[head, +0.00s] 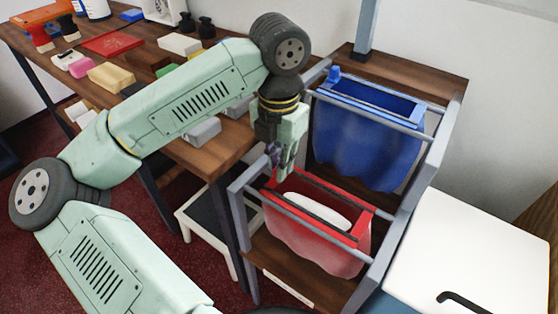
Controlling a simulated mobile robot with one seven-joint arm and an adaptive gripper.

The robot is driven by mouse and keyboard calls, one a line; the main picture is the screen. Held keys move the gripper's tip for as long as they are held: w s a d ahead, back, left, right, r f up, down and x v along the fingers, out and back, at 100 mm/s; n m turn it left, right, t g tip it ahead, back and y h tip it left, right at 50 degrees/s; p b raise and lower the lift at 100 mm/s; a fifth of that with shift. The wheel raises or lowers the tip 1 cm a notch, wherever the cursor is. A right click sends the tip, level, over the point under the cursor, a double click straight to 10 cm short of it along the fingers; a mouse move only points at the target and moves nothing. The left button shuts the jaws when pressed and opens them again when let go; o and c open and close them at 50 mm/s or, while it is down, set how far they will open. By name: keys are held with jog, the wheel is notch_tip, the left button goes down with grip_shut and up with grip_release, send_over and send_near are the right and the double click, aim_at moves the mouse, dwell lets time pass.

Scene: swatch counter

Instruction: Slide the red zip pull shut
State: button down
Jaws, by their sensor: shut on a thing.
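The red pouch (315,247) hangs from the front rails of a grey rack. Its top is open, and a white oval thing (316,211) shows inside. My gripper (281,168) points down at the back left corner of the red pouch's mouth, shut on the red zip pull. The pull itself is hidden by the fingers.
A blue pouch (365,140) hangs behind, with its blue pull (334,73) at the left end and its mouth open. Grey rack rails (413,225) and a post (366,28) stand close by. A white-topped cabinet (470,250) is at right. A cluttered wooden table (215,153) lies left.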

dwell(0.4)
jog(key=s+d+b, duration=0.1)
jog(key=s+d, duration=0.2)
jog(key=d, duration=0.2)
jog(key=s+d+b, duration=0.2)
jog(key=s+d, duration=0.2)
jog(key=s+d+b, duration=0.2)
jog(key=s+d, duration=0.1)
jog(key=d, duration=0.2)
jog(key=shift+s+d, duration=0.3)
jog(key=shift+s, duration=0.05)
jog(key=c, duration=1.7)
grip_release()
jog(key=shift+d, duration=0.15)
jog(key=shift+o, duration=0.5)
jog(key=shift+r, duration=0.3)
notch_tip(320, 180, up, 12)
jog(key=shift+f, duration=0.25)
